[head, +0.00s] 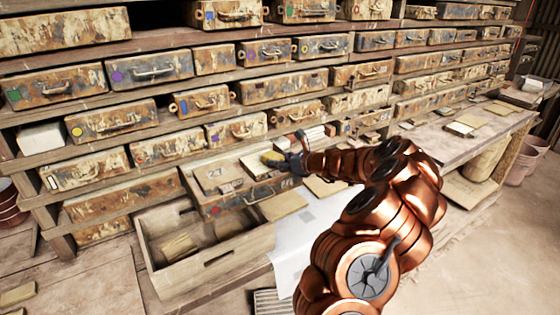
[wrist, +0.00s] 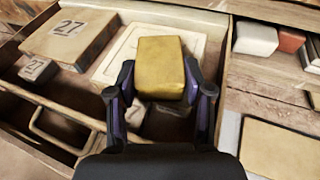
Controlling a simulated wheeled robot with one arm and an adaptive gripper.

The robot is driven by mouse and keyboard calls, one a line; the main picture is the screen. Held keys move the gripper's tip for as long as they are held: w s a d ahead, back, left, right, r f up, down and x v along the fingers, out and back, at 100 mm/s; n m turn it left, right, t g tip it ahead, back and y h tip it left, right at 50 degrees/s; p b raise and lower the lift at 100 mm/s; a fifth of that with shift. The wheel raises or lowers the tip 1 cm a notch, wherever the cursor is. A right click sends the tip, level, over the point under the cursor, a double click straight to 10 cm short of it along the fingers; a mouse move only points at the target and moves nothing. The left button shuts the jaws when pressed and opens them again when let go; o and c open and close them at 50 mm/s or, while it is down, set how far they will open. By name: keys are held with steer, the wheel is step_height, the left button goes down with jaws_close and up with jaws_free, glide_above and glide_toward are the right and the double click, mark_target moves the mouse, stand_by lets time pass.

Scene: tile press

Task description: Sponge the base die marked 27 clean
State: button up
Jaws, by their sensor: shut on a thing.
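My gripper (wrist: 159,72) is shut on a yellow sponge (wrist: 160,55); the sponge also shows in the head view (head: 271,158). It is held over an open drawer (head: 230,200). In the drawer's far left part lies a broad tan block marked 27 (wrist: 72,35), and a smaller block marked 27 (wrist: 38,68) lies nearer. A pale slab with a raised rim (wrist: 115,60) lies right of them, partly hidden behind the sponge. I cannot tell whether the sponge touches the slab. Small greyish pieces (wrist: 165,122) show between and below the fingers.
The drawer's metal handle (wrist: 60,135) is at its front. Racks of worn drawers with coloured dots (head: 150,70) fill the wall. White and red blocks (wrist: 290,40) lie on the right. A flat tan board (wrist: 280,150) lies nearer.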

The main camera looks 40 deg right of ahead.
mark_target(272, 155)
steer(key=shift+w, duration=0.6)
steer(key=shift+w, duration=0.15)
steer(key=shift+w+d+f, duration=0.1)
steer(key=shift+w, duration=0.5)
steer(key=shift+f, duration=0.1)
steer(key=shift+w, duration=0.9)
